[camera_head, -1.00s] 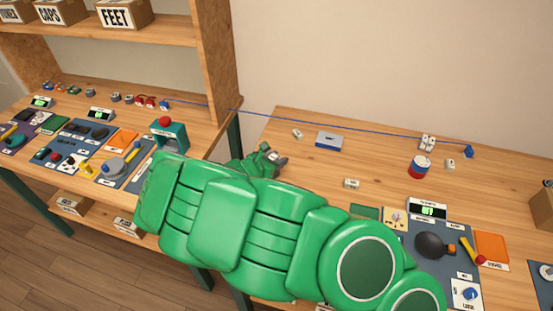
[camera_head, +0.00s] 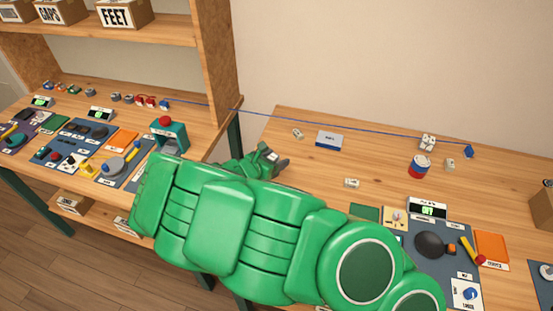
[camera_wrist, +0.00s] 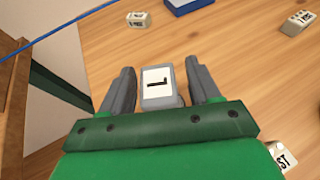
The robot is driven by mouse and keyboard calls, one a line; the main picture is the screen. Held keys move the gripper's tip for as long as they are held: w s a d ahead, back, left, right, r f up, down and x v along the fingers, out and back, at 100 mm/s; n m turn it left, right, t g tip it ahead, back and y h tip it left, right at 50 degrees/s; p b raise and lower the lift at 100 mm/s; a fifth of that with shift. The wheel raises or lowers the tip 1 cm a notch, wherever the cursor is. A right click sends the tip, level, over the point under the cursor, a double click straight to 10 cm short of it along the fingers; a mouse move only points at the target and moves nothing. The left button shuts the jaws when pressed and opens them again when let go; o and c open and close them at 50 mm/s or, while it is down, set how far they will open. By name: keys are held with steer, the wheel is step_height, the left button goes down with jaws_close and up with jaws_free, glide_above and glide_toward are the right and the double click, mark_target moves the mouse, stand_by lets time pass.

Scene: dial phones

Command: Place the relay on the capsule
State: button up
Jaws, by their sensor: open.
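My gripper (camera_wrist: 162,80) is open, its two grey fingers apart above the wooden table. A grey block with a white face and a black mark (camera_wrist: 158,84) shows between the fingers; I cannot tell whether they touch it. In the head view my gripper (camera_head: 278,159) is at the left edge of the right table, partly hidden by my green arm. No readable label names the relay or the capsule. A blue box with a pale label (camera_head: 329,139) lies at the back. A red, white and blue cylinder (camera_head: 419,167) stands farther right.
Small white labelled blocks lie on the table, one (camera_head: 352,183) right of my gripper, another (camera_wrist: 138,19) beyond the fingers. A blue cord (camera_head: 320,123) runs along the back. A panel with a black dome (camera_head: 430,244) is at front right. A gap separates the two tables.

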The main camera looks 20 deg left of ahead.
steer(key=v, duration=1.1)
